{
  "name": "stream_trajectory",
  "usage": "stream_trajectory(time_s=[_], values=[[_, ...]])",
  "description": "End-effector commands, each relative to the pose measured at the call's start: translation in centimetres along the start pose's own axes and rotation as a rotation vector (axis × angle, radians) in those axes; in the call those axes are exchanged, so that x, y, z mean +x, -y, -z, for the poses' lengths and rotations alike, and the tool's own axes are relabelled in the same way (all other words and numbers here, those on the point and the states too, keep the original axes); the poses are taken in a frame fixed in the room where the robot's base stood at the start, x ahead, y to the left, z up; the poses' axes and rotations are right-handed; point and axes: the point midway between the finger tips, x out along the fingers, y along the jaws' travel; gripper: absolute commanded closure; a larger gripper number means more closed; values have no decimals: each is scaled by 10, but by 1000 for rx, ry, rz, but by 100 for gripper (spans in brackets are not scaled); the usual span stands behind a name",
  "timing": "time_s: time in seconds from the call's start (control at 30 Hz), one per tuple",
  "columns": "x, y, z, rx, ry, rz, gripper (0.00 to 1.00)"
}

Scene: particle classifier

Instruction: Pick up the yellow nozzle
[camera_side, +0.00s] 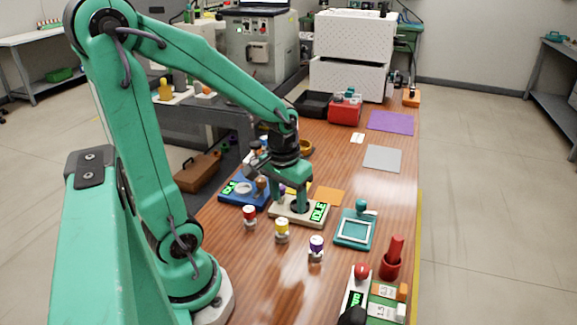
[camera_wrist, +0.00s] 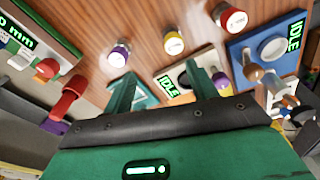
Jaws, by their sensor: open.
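The yellow nozzle (camera_side: 282,230) stands upright on the wooden table, a yellow cap over a pale base, between a red-capped nozzle (camera_side: 249,216) and a purple-capped nozzle (camera_side: 316,247). It also shows at the top middle of the wrist view (camera_wrist: 172,42), beyond my fingertips. My gripper (camera_side: 293,204) points down over the cream device with a green IDLE display (camera_side: 284,216), behind the yellow nozzle in the side view. In the wrist view my gripper (camera_wrist: 161,68) has its two green fingers apart, with no nozzle between them. The side view partly hides the fingertips.
A blue device (camera_side: 232,198) stands left of the cream one. A teal square frame (camera_side: 340,241) lies to the right. A red cup with a red tool (camera_side: 391,266) and a display unit (camera_side: 352,297) stand near the front right. Grey (camera_side: 382,158) and purple (camera_side: 390,121) mats lie farther back.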

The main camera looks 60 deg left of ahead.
Motion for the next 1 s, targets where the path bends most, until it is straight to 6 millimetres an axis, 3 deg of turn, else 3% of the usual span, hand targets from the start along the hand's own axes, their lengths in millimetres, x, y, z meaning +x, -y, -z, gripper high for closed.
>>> stream_trajectory(time_s=[0.23, 0.63, 1.0], values=[[30, 17, 0, -96, 81, 18, 42], [39, 20, -1, -113, 97, 21, 42], [61, 21, -3, -112, 96, 21, 42]])
